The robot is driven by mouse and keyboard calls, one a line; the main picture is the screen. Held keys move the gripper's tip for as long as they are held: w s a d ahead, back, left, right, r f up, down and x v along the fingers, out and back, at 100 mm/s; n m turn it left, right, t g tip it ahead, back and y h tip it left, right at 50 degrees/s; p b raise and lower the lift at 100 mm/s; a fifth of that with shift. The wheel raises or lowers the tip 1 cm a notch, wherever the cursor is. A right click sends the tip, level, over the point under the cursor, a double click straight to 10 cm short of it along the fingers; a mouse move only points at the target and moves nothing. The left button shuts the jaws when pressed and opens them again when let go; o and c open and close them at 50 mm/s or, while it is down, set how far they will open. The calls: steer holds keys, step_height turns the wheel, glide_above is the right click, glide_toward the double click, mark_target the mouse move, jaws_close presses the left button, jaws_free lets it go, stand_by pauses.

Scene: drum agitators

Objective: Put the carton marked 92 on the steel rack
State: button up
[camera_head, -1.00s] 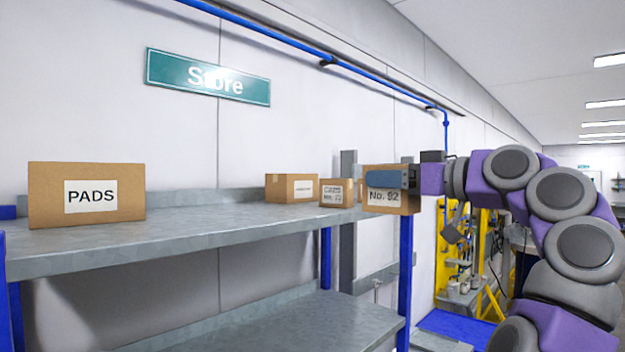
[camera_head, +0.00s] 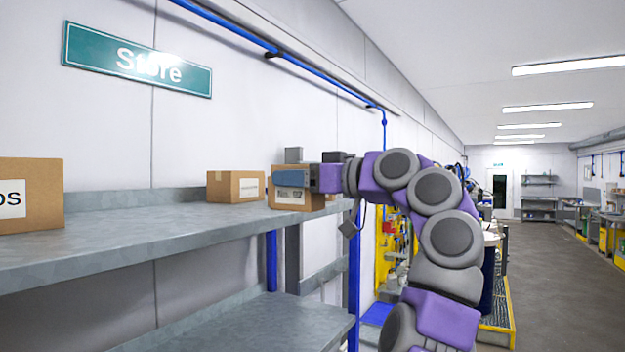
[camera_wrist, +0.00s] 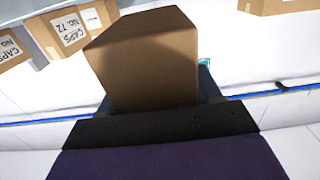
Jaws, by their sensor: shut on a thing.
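The carton marked No. 92 (camera_head: 288,201) is held in my gripper (camera_head: 292,178), whose blue-grey finger lies across the top of its front face. In the wrist view the same brown carton (camera_wrist: 150,60) fills the upper middle, with a plain face towards me. The grey steel rack (camera_head: 150,235) has blue posts and two shelves in view. The held carton shows at the right end of its upper shelf; I cannot tell whether it touches the shelf.
A carton (camera_head: 30,195) with a cut-off label stands at the upper shelf's left, and another carton (camera_head: 235,187) further back. The wrist view shows a CAPS No. 72 carton (camera_wrist: 70,30) and other cartons nearby. The shelf between the two cartons is clear, as is the lower shelf (camera_head: 240,320).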

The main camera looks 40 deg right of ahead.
steer(key=shift+w+a, duration=0.25)
steer(key=shift+w+a+f, duration=0.1)
steer(key=shift+w+f, duration=0.1)
steer(key=shift+w, duration=0.4)
steer(key=shift+w+d+f, duration=0.1)
steer(key=shift+w+d, duration=0.4)
steer(key=shift+w, duration=0.05)
steer(key=shift+w+d+f, duration=0.1)
steer(key=shift+w+d, duration=0.05)
steer(key=shift+w, duration=0.35)
steer(key=x, duration=0.2)
steer(key=p+x, duration=0.1)
steer(key=x, duration=0.3)
steer(key=shift+f, duration=0.25)
steer(key=shift+w+a+p, duration=0.25)
steer(key=shift+w+p, duration=0.1)
steer(key=shift+w+a+r+p, duration=0.1)
steer(key=shift+w+a+p, duration=0.5)
steer(key=shift+w+a, duration=0.7)
steer(key=shift+w+d+p, duration=0.15)
steer(key=shift+w+p, duration=0.6)
steer(key=shift+w, duration=0.8)
steer(key=shift+w+a+p, duration=0.35)
steer(key=shift+w+a, duration=0.1)
steer(key=shift+w, duration=0.25)
steer(key=shift+a+f+b, duration=0.15)
steer(key=shift+f+b, duration=0.4)
steer(key=shift+f, duration=0.05)
